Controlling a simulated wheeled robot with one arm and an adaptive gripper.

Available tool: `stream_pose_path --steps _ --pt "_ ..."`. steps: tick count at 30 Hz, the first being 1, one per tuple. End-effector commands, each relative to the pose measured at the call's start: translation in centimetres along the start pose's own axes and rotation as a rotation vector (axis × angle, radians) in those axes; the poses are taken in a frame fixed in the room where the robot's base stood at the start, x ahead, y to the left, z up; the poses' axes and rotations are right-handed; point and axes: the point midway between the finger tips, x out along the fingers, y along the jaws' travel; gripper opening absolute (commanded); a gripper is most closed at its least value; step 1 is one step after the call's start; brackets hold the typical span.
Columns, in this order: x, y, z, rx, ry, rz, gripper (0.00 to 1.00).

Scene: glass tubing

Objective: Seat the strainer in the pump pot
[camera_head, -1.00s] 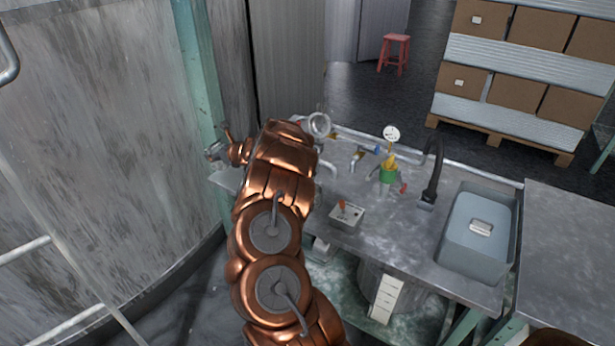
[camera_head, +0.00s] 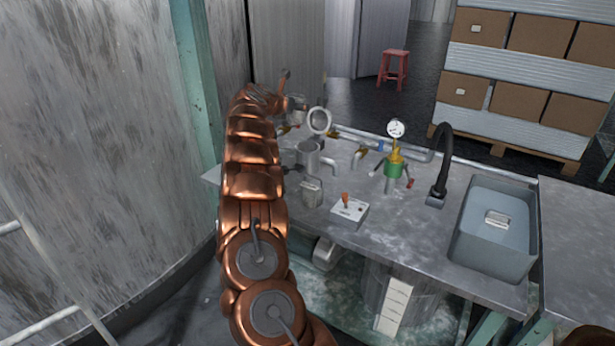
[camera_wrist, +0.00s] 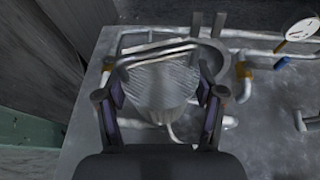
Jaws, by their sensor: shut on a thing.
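My gripper (camera_wrist: 160,97) is shut on the strainer (camera_wrist: 160,84), a grey ribbed basket with a bar handle across its far side, which shows between the two fingers in the wrist view. In the head view my gripper (camera_head: 284,99) is up at the back left of the bench, with a grey part of the strainer (camera_head: 297,104) beside it. The pump pot (camera_head: 308,158) is a grey metal cylinder on the bench, below and slightly right of the gripper. Its round lid (camera_head: 319,121) stands raised behind it. The strainer appears above and apart from the pot. The wrist view does not clearly show the pot's mouth.
A gauge (camera_head: 396,129) on a green-yellow fitting stands right of the pot. A switch box (camera_head: 349,210) sits in front. A black tap (camera_head: 441,165) and grey basin (camera_head: 494,230) are farther right.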

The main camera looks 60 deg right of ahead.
Motion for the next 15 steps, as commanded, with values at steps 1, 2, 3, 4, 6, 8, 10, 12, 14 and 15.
stream_pose_path --steps 1,2,3,4,6,8,10,12,14,15 --pt "0.3 -0.8 -0.4 0.023 -0.007 -0.046 0.29" --pt "0.3 -1.4 -0.6 0.034 -0.005 -0.078 0.29" --pt "0.3 -2.1 -0.7 0.048 -0.005 -0.115 0.29" --pt "0.3 -2.7 -0.8 0.060 -0.004 -0.143 0.29" --pt "0.1 -3.5 -1.0 0.081 -0.004 -0.194 0.29" --pt "-0.2 -4.1 -1.2 0.095 -0.003 -0.229 0.29" --pt "-0.4 -4.6 -1.3 0.109 -0.004 -0.257 0.29" --pt "-0.5 -5.0 -1.5 0.116 -0.002 -0.279 0.29" --pt "-0.4 -5.1 -1.9 0.118 -0.002 -0.287 0.29" --pt "-0.3 -5.2 -2.3 0.118 -0.001 -0.291 0.29"
